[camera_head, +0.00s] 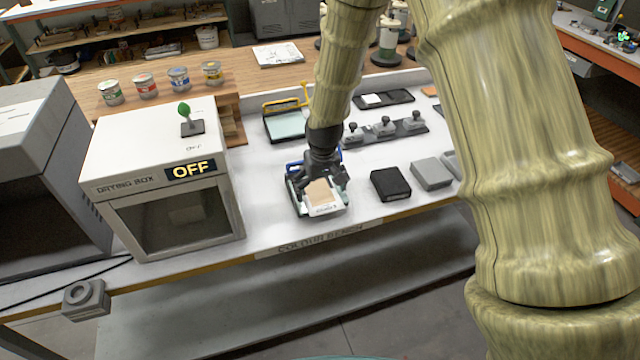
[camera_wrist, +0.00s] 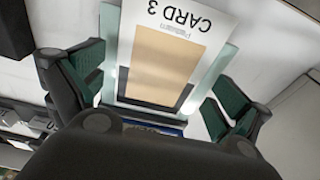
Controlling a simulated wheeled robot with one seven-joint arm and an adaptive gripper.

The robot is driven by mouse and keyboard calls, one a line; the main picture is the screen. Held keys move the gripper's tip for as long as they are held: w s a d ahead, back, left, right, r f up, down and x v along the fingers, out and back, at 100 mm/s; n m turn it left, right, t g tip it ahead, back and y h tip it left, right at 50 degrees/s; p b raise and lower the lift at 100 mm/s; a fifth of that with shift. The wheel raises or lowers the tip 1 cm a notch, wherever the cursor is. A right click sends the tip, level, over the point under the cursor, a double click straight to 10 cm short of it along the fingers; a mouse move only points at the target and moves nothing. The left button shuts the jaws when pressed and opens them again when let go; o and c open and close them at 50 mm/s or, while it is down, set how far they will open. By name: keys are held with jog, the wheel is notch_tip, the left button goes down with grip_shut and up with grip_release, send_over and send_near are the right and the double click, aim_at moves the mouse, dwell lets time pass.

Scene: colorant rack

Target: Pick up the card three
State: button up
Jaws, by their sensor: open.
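Card three (camera_head: 323,196) is a white card with a tan panel. It lies on a pale greenish plate near the front edge of the bench. In the wrist view its label reads "CARD 3" upside down on the card (camera_wrist: 165,65). My gripper (camera_head: 321,183) is directly over the card, pointing down. In the wrist view my gripper (camera_wrist: 160,92) is open, with one dark green-padded finger on each side of the card and plate. I cannot tell whether the fingers touch the plate.
A black box (camera_head: 390,184) and a grey box (camera_head: 431,173) stand to the right. The drying box (camera_head: 165,180), marked OFF, stands to the left. A yellow-framed tray (camera_head: 284,124) and a row of grey-knobbed parts (camera_head: 385,130) lie behind.

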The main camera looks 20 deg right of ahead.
jog(key=shift+s, duration=0.15)
jog(key=c, duration=1.8)
jog(key=shift+f, duration=0.1)
grip_shut()
